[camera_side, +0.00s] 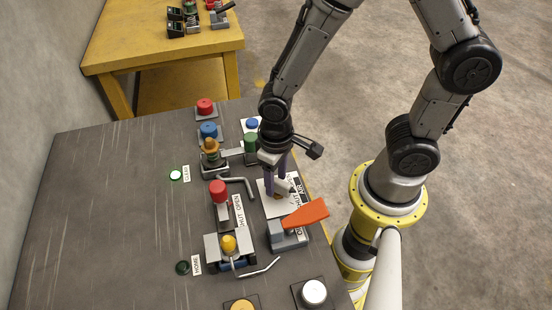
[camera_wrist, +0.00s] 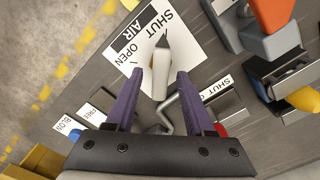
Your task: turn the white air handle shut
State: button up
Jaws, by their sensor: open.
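The white air handle (camera_wrist: 160,62) shows in the wrist view on a white plate (camera_wrist: 128,62) marked SHUT, AIR and OPEN. A dark pointed tip is at its upper end, near the black AIR band and below the SHUT lettering. In the side view the handle (camera_side: 283,187) is partly hidden by my gripper (camera_side: 275,188). My gripper's purple fingers (camera_wrist: 160,76) are open, one on each side of the handle in the wrist view, with a visible gap on both sides. I cannot tell the exact height of the fingertips over the plate.
An orange lever (camera_side: 306,215) on a grey block stands close by, in front of the plate. A bent grey rod (camera_side: 240,182) and a red button (camera_side: 218,190) lie left of it. A green knob (camera_side: 250,143) and a blue button (camera_side: 252,124) stand behind.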

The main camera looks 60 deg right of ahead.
aim_at(276, 179)
notch_tip(276, 179, up, 13)
dwell(0.3)
jog(key=shift+f, duration=0.1)
jog(key=s+d+r+t, duration=0.5)
jog(key=s+d+r, duration=0.2)
jog(key=d+r, duration=0.1)
jog(key=shift+d+r+t, duration=0.3)
jog(key=shift+d+r, duration=0.1)
jog(key=shift+r, duration=0.5)
